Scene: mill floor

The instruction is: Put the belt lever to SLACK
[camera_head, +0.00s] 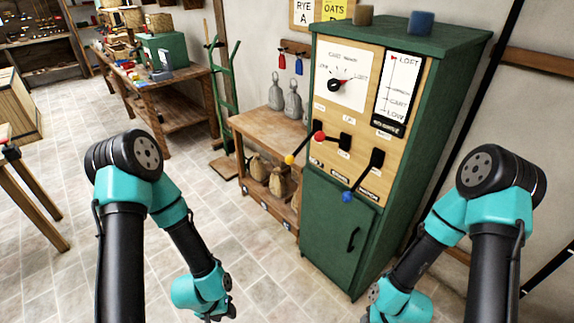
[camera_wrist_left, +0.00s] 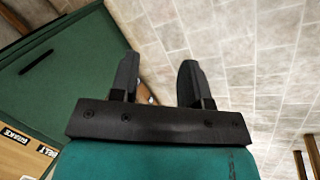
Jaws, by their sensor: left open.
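In the head view a green cabinet (camera_head: 440,130) with a wooden front panel carries three levers. One lever has a yellow knob (camera_head: 289,159) and points down-left. One has a red knob (camera_head: 319,136) and points left. One has a blue knob (camera_head: 347,197) and points down. My left gripper (camera_head: 217,313) is at the bottom edge, low in front of the cabinet and apart from the levers. The left wrist view shows its jaws (camera_wrist_left: 158,78) open and empty. My right gripper is out of frame.
The cabinet has a dial (camera_head: 335,85), a tall gauge (camera_head: 400,88) and a lower door with a black handle (camera_head: 353,238). A wooden bench (camera_head: 262,127) with weights and sacks stands left of it. The tiled floor (camera_head: 110,240) at left is mostly clear.

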